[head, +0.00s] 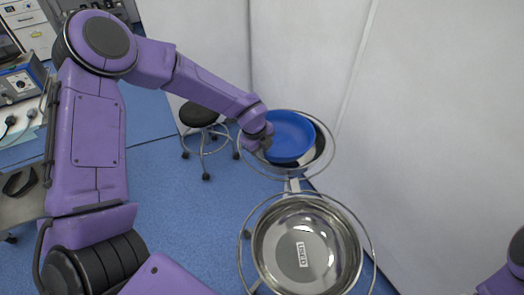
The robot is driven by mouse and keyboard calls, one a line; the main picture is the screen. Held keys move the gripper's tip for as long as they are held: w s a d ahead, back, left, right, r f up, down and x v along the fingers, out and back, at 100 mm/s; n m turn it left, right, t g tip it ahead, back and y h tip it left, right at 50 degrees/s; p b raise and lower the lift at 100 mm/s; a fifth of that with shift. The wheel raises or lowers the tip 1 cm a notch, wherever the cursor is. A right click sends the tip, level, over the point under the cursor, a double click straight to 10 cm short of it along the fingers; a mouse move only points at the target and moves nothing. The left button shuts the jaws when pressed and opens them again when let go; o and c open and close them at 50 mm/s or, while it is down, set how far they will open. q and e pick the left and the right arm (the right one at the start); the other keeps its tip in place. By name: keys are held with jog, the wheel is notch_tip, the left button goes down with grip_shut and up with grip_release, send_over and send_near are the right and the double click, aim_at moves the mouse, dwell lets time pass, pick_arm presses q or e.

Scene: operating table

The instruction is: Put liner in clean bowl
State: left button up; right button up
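The blue liner (292,137), a round shallow bowl shape, is at the far ring of the stand. It overlaps the far bowl (320,147), whose dark inside and rim show as a crescent to the right and below. The liner sits off-centre toward the left; I cannot tell if it touches the bowl. My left gripper (264,141) is at the liner's left edge and appears shut on it, its fingertips partly hidden. The near steel bowl (337,253) bears a label reading "USED" and is empty. My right gripper is out of view; only a bit of purple arm shows at lower right.
Metal rings (367,238) surround both bowls, joined by a bracket (292,186). A pale wall (430,130) stands close on the right. A black stool (199,115) is on the blue floor behind my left arm. Equipment (20,80) stands at far left.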

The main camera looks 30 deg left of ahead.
pick_arm(q)
jog(key=shift+o, duration=1.2)
jog(key=shift+r, duration=0.25)
jog(key=shift+r+p, duration=0.65)
jog(key=shift+p, duration=0.35)
jog(key=b+v, duration=0.1)
jog(key=v, duration=1)
jog(key=shift+r+b, duration=0.25)
jog(key=shift+b, duration=0.1)
